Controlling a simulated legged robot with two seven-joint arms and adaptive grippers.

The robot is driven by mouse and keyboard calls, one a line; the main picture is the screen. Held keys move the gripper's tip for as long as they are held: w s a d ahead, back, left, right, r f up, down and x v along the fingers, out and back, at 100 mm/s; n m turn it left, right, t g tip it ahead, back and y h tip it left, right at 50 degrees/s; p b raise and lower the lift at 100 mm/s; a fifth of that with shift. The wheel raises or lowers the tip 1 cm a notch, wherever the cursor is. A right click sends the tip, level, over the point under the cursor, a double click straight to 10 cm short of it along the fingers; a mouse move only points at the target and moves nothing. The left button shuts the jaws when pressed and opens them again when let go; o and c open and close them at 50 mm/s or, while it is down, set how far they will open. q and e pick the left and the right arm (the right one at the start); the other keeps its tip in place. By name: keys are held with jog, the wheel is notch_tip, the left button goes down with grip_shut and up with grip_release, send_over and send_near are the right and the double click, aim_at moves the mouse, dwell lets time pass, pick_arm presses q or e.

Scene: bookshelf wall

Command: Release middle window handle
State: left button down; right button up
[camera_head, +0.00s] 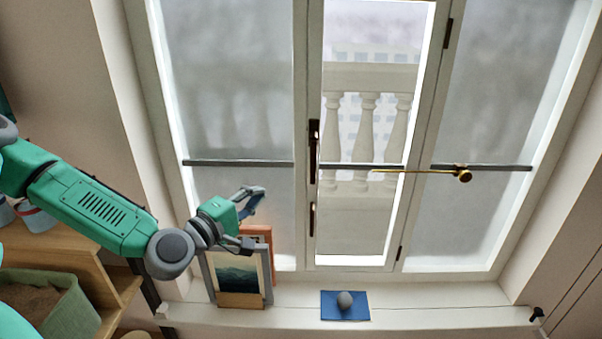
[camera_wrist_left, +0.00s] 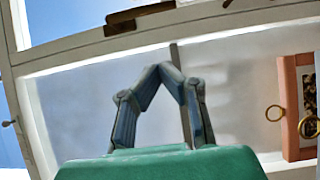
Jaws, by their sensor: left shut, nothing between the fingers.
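The middle window (camera_head: 368,215) has a clear opening with a balustrade beyond it. A long dark handle (camera_head: 314,150) is upright on its left frame, with a shorter dark handle (camera_head: 312,218) below it. My left gripper (camera_head: 262,192) is in front of the frosted left pane, left of both handles and apart from them. In the left wrist view its blue-grey fingers (camera_wrist_left: 160,68) meet at the tips, shut and empty. A brown handle (camera_wrist_left: 140,18) lies beyond the tips there, partly cut off by the top edge. My right gripper is not in view.
Picture frames (camera_head: 238,278) lean on the sill just below my left gripper. A blue book (camera_head: 331,313) with a grey ball (camera_head: 345,299) lies on the sill (camera_head: 430,318). A brass-knobbed rod (camera_head: 463,174) crosses the window's right side. A shelf with a green bin (camera_head: 70,320) is at left.

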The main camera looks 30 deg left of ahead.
pick_arm(q)
jog(key=w+d, duration=0.1)
jog(key=w, duration=0.3)
jog(key=w+d, duration=0.1)
jog(key=w, duration=0.3)
jog(key=w+d, duration=0.1)
jog(key=w, duration=0.3)
jog(key=shift+w+d+p, duration=0.15)
jog(key=shift+w+p, duration=0.2)
jog(key=shift+a, duration=0.25)
jog(key=w+d+r+n+t+y+b, duration=0.2)
jog(key=d+n+y+b, duration=0.2)
jog(key=n+b, duration=0.6)
jog(key=w+d+r+n+t+y+b, duration=0.2)
jog(key=d+n+y+b, duration=0.3)
jog(key=b, duration=1.8)
jog(key=shift+w+d+r+n+y, duration=0.2)
jog(key=shift+w+r+n+y, duration=0.55)
jog(key=shift+n, duration=1.85)
